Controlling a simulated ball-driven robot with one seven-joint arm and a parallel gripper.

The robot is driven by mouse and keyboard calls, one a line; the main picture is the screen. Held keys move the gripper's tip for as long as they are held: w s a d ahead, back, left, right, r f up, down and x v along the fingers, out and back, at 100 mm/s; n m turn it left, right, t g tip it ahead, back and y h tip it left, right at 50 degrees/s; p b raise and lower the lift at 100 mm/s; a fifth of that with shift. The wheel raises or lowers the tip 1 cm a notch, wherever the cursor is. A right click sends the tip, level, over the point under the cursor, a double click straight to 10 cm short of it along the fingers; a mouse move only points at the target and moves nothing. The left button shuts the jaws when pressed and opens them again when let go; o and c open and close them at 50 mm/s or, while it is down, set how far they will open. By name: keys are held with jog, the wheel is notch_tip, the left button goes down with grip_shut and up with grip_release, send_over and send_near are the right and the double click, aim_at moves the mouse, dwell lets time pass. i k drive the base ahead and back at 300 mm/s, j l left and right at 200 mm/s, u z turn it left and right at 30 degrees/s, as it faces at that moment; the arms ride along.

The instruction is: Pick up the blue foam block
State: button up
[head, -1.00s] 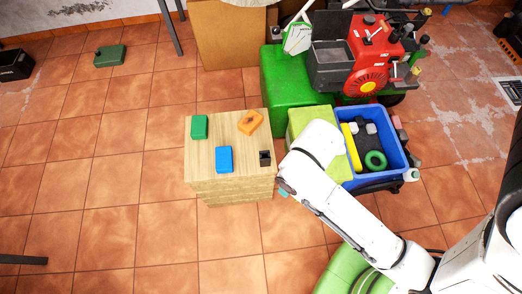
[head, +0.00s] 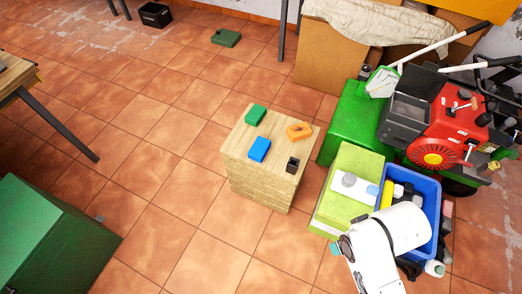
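The blue foam block (head: 259,149) lies flat on the top of a light wooden pedestal (head: 252,184), near its left front edge. It is in full view with nothing on it. A green block (head: 255,115) lies behind it and an orange piece with a hole (head: 299,131) lies to its back right. A small black open holder (head: 292,165) stands to its right. My white arm shows at the lower right, over the blue crate, apart from the pedestal. I cannot make out my gripper's fingers in the head view.
A yellow-green box (head: 350,165) stands right of the pedestal, with a white object on top. Beside it is a filled blue crate (head: 430,190). A green cabinet (head: 50,240) is at lower left. Red-and-black machinery (head: 455,125) is at right. Tiled floor left of the pedestal is clear.

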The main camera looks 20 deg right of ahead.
aim_at(257, 152)
jog(key=i+j+z, duration=0.15)
jog(key=i+j, duration=0.15)
jog(key=i, duration=0.2)
jog(key=i+j+z, duration=0.15)
jog(key=i+j, duration=0.25)
jog(key=i, duration=0.1)
